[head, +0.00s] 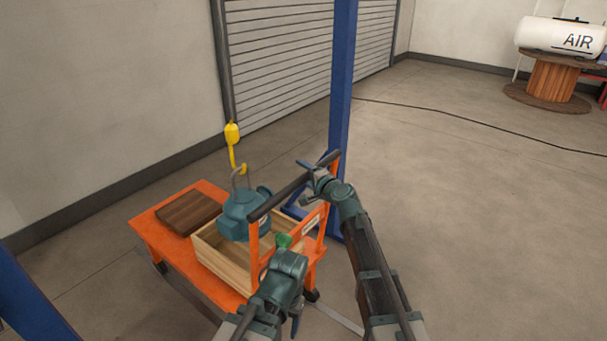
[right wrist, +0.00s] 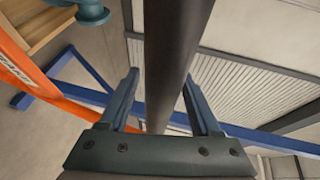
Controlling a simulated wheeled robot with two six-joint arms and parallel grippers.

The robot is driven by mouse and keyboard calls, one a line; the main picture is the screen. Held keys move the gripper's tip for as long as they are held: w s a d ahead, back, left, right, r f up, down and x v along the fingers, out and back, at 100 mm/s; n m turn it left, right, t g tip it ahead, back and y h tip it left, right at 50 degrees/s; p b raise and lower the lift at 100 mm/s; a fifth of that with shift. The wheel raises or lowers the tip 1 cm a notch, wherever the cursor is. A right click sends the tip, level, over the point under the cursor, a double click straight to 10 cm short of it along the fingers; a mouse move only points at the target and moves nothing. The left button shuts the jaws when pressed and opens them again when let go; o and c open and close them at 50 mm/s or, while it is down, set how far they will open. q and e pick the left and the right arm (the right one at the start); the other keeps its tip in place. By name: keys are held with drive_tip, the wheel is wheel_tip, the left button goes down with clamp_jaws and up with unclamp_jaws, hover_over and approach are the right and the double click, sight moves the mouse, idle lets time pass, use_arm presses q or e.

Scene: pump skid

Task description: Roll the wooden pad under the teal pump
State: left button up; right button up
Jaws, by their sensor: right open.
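The wooden pad (head: 188,212) is a dark brown block lying on the far left part of an orange cart (head: 160,243). The teal pump (head: 240,217) is beside it, over the open wooden crate (head: 222,262) on the same cart, with its lifting loop at a yellow hook (head: 232,135). I cannot tell whether the pump touches the crate. My right gripper (head: 313,170) is open at the cart's dark push bar (head: 285,193). In the right wrist view the bar (right wrist: 174,60) passes between the fingers. My left gripper (head: 283,242) is near the cart's handle end; its jaws are unclear.
A blue post (head: 343,90) stands just beyond the cart's handle, with blue feet on the floor. A wall and a roller shutter (head: 300,60) are behind. Floor at the right is clear except for a black cable (head: 470,115). A white air tank (head: 560,36) stands far right.

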clamp_jaws()
idle(0.3)
idle(1.1)
